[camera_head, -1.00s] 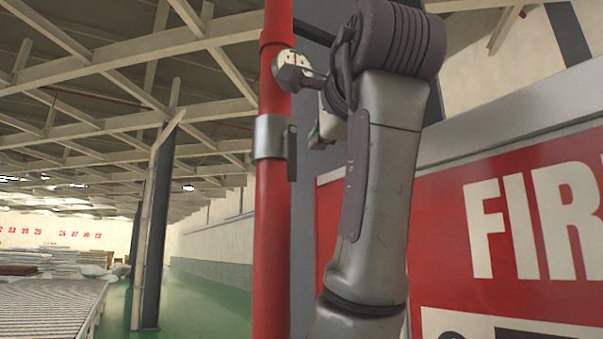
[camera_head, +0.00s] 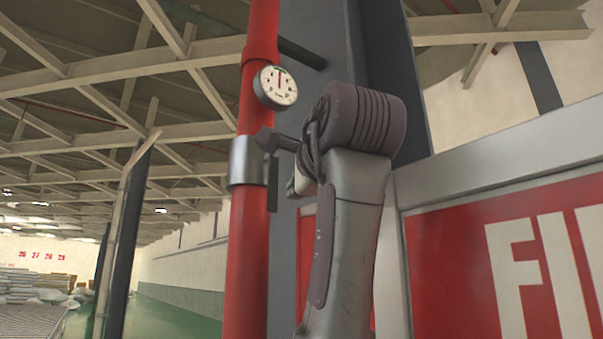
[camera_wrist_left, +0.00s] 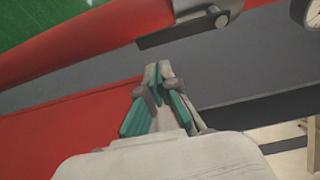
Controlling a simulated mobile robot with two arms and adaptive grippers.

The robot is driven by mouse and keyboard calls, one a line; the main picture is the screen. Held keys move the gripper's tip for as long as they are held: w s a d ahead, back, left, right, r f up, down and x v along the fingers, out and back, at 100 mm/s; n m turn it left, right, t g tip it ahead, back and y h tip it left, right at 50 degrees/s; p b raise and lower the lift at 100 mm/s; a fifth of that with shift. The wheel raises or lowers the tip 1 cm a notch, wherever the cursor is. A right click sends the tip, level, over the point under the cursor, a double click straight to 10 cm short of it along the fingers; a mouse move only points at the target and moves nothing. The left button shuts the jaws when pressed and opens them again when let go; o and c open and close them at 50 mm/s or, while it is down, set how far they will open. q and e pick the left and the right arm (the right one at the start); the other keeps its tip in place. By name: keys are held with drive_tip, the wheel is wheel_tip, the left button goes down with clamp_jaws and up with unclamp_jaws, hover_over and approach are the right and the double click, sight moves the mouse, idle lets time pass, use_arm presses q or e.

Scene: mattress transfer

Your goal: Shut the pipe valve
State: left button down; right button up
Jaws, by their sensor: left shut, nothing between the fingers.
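The red vertical pipe (camera_head: 246,255) carries a silver valve collar (camera_head: 243,160) with a dark lever (camera_head: 273,184) hanging down along the pipe's right side. In the left wrist view the pipe (camera_wrist_left: 85,45), collar (camera_wrist_left: 205,12) and lever (camera_wrist_left: 183,36) cross the top. My left gripper (camera_head: 266,138) is beside the collar's upper right in the head view, partly hidden by its wrist. In the left wrist view its fingertips (camera_wrist_left: 158,72) are together and empty, with the lever above them in the picture and a visible gap between. My right gripper is out of view.
A round white gauge (camera_head: 277,87) sits on the pipe above the collar. A dark grey column (camera_head: 345,60) stands behind the pipe. A red sign board (camera_head: 455,270) with a grey frame is at the right. The green floor (camera_head: 170,318) at left looks open.

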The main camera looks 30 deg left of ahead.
sight(273, 179)
use_arm(q)
drive_tip(key=p+x, duration=0.2)
drive_tip(key=x, duration=0.4)
drive_tip(key=shift+p, duration=0.3)
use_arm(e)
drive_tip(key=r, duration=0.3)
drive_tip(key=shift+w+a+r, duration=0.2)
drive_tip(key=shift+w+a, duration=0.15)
use_arm(q)
drive_tip(key=shift+s, duration=0.15)
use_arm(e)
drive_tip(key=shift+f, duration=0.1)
